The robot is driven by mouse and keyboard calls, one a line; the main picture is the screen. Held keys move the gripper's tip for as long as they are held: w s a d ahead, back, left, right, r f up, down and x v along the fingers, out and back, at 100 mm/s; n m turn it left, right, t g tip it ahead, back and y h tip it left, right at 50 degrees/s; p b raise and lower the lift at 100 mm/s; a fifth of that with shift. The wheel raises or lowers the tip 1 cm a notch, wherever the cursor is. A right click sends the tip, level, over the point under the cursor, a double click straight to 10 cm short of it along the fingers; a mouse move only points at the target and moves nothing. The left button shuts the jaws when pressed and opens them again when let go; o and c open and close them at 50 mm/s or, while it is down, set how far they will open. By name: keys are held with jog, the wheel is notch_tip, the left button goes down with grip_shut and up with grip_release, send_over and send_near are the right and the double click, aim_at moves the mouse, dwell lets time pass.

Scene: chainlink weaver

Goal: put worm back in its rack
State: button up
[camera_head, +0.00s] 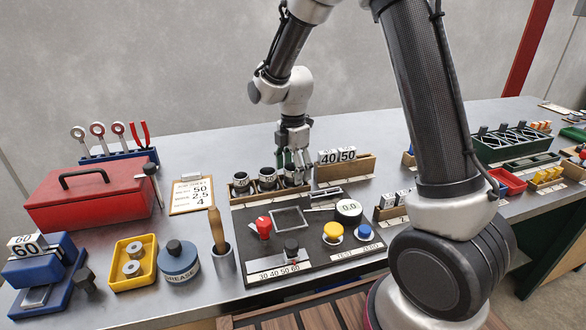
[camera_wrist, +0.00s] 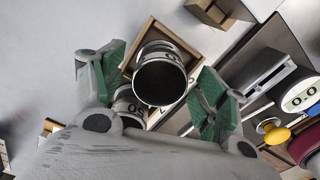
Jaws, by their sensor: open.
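Several dark, hollow cylinders with light number bands, which look like the worms, stand upright in a small wooden rack (camera_head: 266,198) behind the black panel. The left cylinder (camera_head: 241,182) and the middle cylinder (camera_head: 267,179) show clearly. The right cylinder is partly hidden by my gripper (camera_head: 294,165). In the wrist view, my gripper (camera_wrist: 163,85) is open, with green-padded fingers on both sides of a cylinder (camera_wrist: 160,82) over the wooden rack (camera_wrist: 192,37). I cannot tell whether the fingers touch it. Another cylinder (camera_wrist: 127,103) sits beside it, partly hidden by my gripper.
A wooden holder (camera_head: 345,173) with 40 and 50 blocks stands close at the right. The black panel (camera_head: 312,254) with knobs and buttons lies in front. A clipboard (camera_head: 191,196), red toolbox (camera_head: 90,195) and grease can (camera_head: 178,262) are at the left. The table behind the rack is clear.

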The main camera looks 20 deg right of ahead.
notch_tip(320, 180, up, 12)
dwell(0.4)
jog(key=s+d+r+m+t, duration=0.1)
jog(key=s+d+r+m, duration=0.1)
jog(key=s+d+m, duration=0.3)
jog(key=s+d+r+m+t, duration=0.2)
jog(key=s+d+m, duration=0.3)
jog(key=s+m, duration=0.4)
jog(key=s+d+r+m+t, duration=0.1)
jog(key=s+d+r+m, duration=0.3)
jog(key=s+m, duration=0.3)
jog(key=shift+s+d+m, duration=0.3)
jog(key=shift+s+d, duration=0.15)
jog(key=shift+s, duration=2.05)
